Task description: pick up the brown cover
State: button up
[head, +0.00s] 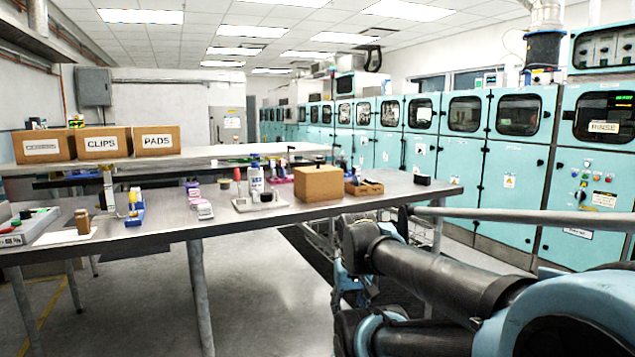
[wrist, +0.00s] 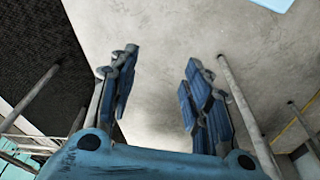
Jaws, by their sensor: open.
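A plain brown box-shaped piece (head: 319,185), which looks like the brown cover, stands upright on the grey metal table (head: 232,226) near its right part. I cannot see what is under it. My gripper (wrist: 162,88) is open and empty in the wrist view, its two blue-padded fingers apart over bare floor. The brown cover does not show in the wrist view. In the head view my arm fills the lower right, low beside the table and apart from the cover; the gripper's fingers cannot be made out there.
Beside the cover stand a bottle on a plate (head: 260,203) to the left and an open brown tray (head: 364,188) to the right. A small black item (head: 422,180) sits near the right end. Labelled cartons (head: 103,143) stand behind. Table legs (wrist: 240,100) flank the gripper.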

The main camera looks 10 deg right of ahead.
jog(key=w+a+r+m+t+y, duration=0.1)
jog(key=w+a+r+m+y, duration=0.3)
jog(key=w+a+r+m, duration=0.25)
jog(key=m+t+y, duration=0.6)
jog(key=m+t, duration=0.6)
jog(key=m, duration=1.1)
send_near(321, 163)
jog(key=x, duration=1.1)
jog(key=shift+w+a, duration=0.15)
jog(key=shift+a, duration=0.05)
jog(key=shift+c, duration=0.2)
grip_shut()
